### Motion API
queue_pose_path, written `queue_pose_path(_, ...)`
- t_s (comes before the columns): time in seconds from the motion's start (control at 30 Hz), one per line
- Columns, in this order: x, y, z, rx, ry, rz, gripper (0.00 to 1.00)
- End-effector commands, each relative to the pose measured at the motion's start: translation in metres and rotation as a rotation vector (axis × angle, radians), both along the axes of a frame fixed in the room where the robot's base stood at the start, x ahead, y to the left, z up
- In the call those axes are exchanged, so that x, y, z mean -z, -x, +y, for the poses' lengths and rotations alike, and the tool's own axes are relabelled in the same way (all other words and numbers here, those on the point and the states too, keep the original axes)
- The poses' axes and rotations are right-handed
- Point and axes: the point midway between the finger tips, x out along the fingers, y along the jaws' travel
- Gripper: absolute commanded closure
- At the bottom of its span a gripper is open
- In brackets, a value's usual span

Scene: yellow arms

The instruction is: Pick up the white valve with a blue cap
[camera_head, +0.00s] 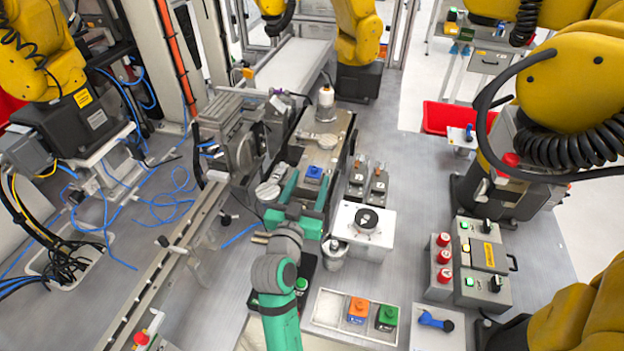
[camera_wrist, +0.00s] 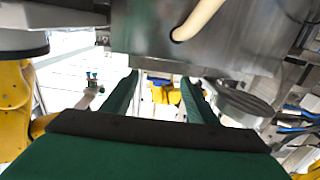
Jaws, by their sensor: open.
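No valve shows clearly as white with a blue cap. A small white piece with a blue part (camera_head: 468,132) sits at the right table edge, too small to tell. A blue handle-shaped part (camera_head: 434,320) lies on a white plate (camera_head: 437,341) at the front right. My green gripper (camera_head: 308,188) is over the metal machine left of centre, well left of both. Its fingers are apart in the wrist view (camera_wrist: 160,77), with nothing seen held between them. I cannot make out a valve in the wrist view.
Orange (camera_head: 358,308) and green (camera_head: 387,316) button boxes stand on a front tray. A white box (camera_head: 347,219) with a black knob is right of my gripper. Yellow arms (camera_head: 575,80) crowd the right.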

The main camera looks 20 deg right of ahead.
Motion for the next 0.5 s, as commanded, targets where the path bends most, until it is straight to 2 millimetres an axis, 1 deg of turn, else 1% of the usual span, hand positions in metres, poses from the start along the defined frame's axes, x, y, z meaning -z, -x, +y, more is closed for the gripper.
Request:
queue_pose_path(0.1, 0.001, -0.015, -0.012, 0.006, -0.003, -0.001, 0.47)
queue_pose_path(0.23, 0.001, -0.029, -0.020, 0.003, -0.002, 0.000, 0.47)
queue_pose_path(0.33, 0.001, -0.034, -0.022, 0.001, -0.001, -0.001, 0.47)
queue_pose_path(0.5, 0.001, -0.036, -0.022, -0.001, 0.000, 0.000, 0.47)
